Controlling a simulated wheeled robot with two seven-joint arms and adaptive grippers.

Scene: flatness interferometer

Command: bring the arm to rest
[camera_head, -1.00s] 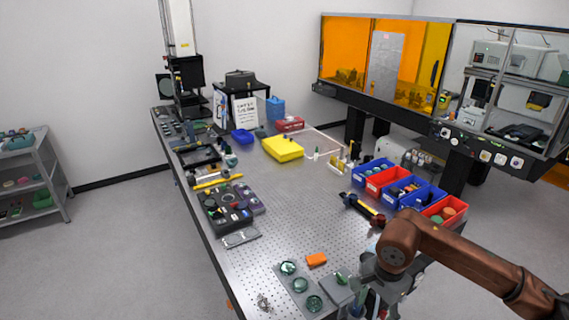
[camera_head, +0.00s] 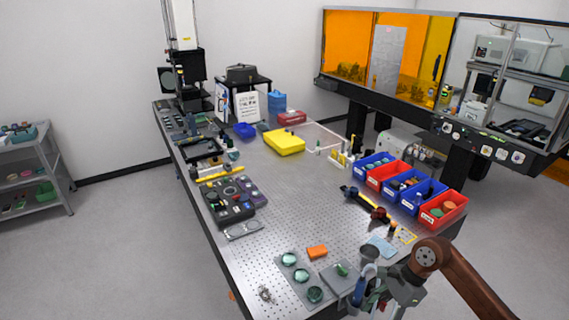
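My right arm, brown at the elbow joint, comes in from the lower right. Its grey gripper (camera_head: 372,294) is at the near right end of the perforated metal table (camera_head: 290,215), beside a grey plate (camera_head: 337,284) with a small green thing on it. The fingers are small and overlap bluish and grey shapes, so I cannot tell whether they are open or shut, or hold anything. A tray with green glass discs (camera_head: 290,259) and an orange block (camera_head: 317,252) lie left of the gripper. My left gripper is not in view.
Blue and red bins (camera_head: 398,186) line the table's right edge. A dark case (camera_head: 232,199) and a yellow box (camera_head: 284,142) stand farther off. The table's middle is mostly clear.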

